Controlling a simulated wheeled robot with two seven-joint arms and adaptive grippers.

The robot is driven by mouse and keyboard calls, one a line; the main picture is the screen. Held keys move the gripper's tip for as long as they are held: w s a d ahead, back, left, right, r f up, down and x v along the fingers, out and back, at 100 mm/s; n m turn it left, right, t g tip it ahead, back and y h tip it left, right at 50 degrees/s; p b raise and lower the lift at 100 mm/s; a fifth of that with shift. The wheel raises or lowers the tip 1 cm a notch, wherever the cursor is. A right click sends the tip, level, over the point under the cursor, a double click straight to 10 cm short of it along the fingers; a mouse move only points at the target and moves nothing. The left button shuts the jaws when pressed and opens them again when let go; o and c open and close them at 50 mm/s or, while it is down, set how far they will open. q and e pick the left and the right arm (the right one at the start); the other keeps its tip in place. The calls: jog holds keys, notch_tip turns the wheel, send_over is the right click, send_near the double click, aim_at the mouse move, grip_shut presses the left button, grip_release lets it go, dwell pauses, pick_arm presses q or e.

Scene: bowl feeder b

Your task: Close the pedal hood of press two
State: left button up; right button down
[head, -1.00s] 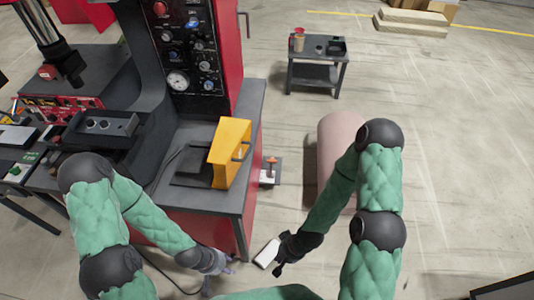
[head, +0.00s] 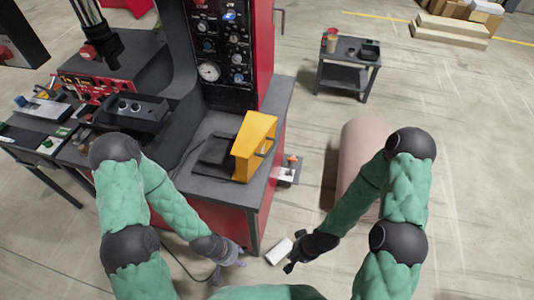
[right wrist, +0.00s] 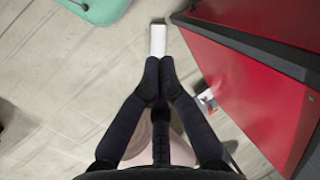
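The yellow hood (head: 254,146) stands on the dark grey bench top (head: 262,192) of the red and black press (head: 274,40). A flat black plate (head: 214,150) lies at its left side. I cannot tell whether the hood is open or closed. My right gripper (head: 289,258) is low in front of the press, well away from the hood. Its fingers (right wrist: 157,80) look shut on the end of a white block (right wrist: 158,40), which also shows in the head view (head: 279,251). My left gripper (head: 232,260) hangs low by the press front; its fingers are unclear.
A small orange-topped fixture (head: 290,168) is at the press's right side. A pink cylinder (head: 362,150) stands right of the press, behind my right forearm. A small dark table (head: 347,62) stands further back. Open concrete floor (head: 480,150) lies at the right. A cable runs below the bench.

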jog(key=w+d+r+m+t+y+p, duration=0.2)
jog(key=w+d+r+m+t+y, duration=0.15)
jog(key=w+r+m, duration=0.9)
jog(key=w+d+r+m+t+y+p, duration=0.3)
jog(key=w+r+m, duration=0.55)
jog(key=r, duration=0.75)
jog(key=w+a+f+b, duration=0.2)
jog(key=a, duration=0.3)
jog(key=w+a+f+g+b, duration=0.1)
jog(key=w+a+f, duration=0.1)
jog(key=a, duration=0.4)
jog(key=shift+w+a+y+b, duration=0.2)
jog(key=shift+w+y+b, duration=0.15)
jog(key=shift+w, duration=0.15)
jog(key=shift+g, duration=0.25)
